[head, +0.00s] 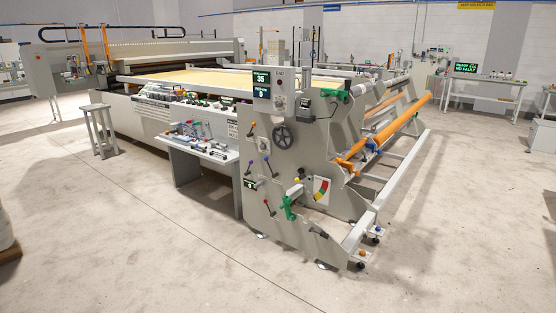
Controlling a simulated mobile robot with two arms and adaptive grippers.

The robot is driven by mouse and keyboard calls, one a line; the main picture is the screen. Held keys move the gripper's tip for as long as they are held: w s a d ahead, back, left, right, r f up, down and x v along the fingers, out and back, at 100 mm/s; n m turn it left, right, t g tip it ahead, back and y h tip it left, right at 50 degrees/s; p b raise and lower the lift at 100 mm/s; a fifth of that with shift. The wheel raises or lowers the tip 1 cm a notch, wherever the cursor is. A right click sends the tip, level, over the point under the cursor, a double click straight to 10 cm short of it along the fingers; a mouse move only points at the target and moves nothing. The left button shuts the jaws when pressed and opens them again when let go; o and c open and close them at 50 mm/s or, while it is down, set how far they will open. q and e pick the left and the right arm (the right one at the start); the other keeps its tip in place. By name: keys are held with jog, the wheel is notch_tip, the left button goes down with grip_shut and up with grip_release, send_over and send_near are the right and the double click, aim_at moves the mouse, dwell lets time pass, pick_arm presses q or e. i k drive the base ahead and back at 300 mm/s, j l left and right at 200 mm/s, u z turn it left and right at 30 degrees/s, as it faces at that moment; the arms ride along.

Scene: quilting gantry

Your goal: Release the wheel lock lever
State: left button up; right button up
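A dark handwheel (283,136) is on the grey end panel (300,165) of the large quilting gantry. Several small levers with coloured knobs sit on the panel to its left and below. Another is a dark lever (251,131) left of the wheel. A green handle (288,207) is lower down, beside a coloured gauge plate (321,189). No label is readable, so I cannot tell which one is the wheel lock lever or how it is set. Neither gripper is in view.
A small grey table (196,147) with tools stands against the gantry, left of the panel. A stool (98,131) is further left. Orange rollers (400,128) and a low rail (391,185) extend behind the panel to the right. The floor in front is clear.

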aim_at(253, 124)
jog(key=i+u, duration=0.1)
jog(key=i, duration=0.55)
jog(key=i+l+u, duration=0.15)
jog(key=i, duration=0.5)
jog(key=i+l+u, duration=0.1)
jog(key=i, duration=0.55)
jog(key=l, duration=0.1)
